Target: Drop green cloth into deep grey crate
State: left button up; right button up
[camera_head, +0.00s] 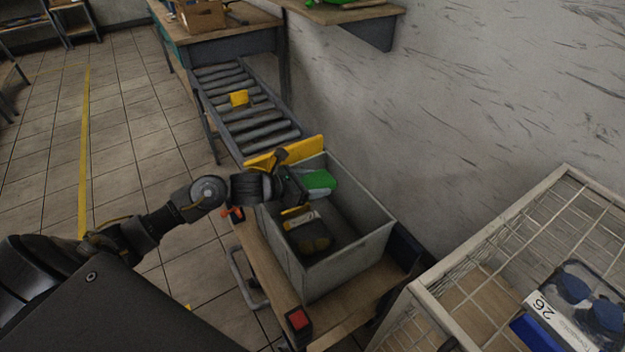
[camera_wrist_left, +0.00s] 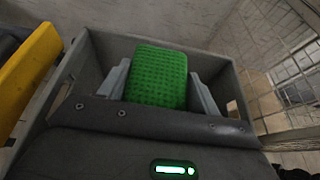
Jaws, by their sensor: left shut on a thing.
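The green cloth (camera_head: 318,180) is held at the end of my left arm in the head view, over the far part of the deep grey crate (camera_head: 347,262). My left gripper (camera_head: 305,187) is shut on the cloth. In the left wrist view the green cloth (camera_wrist_left: 158,75) shows a dotted texture between the two grey fingers of my left gripper (camera_wrist_left: 160,88). The crate's walls (camera_wrist_left: 225,85) surround it in that view. My right gripper is not in view.
Inside the crate lies a dark item with a yellow label (camera_head: 305,225). A yellow panel (camera_head: 290,152) stands by the crate's far edge. A roller conveyor (camera_head: 250,110) is behind it. A wire basket (camera_head: 500,270) stands at the right, and a wall (camera_head: 480,120) is behind.

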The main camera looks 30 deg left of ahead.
pick_arm(q)
notch_tip(320, 180, down, 4)
jog(key=shift+a+r+b, duration=0.1)
jog(key=shift+b, duration=0.7)
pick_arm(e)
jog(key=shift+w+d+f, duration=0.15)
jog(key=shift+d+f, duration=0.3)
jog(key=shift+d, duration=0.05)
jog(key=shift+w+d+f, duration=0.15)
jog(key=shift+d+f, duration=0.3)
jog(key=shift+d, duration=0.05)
pick_arm(q)
jog(key=o, duration=1.1)
jog(key=shift+c, duration=0.2)
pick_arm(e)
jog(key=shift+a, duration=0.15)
pick_arm(q)
jog(key=shift+s, duration=0.1)
jog(key=b+v, duration=0.1)
jog(key=v, duration=0.9)
jog(key=shift+s+b, duration=0.3)
jog(key=shift+b, duration=0.05)
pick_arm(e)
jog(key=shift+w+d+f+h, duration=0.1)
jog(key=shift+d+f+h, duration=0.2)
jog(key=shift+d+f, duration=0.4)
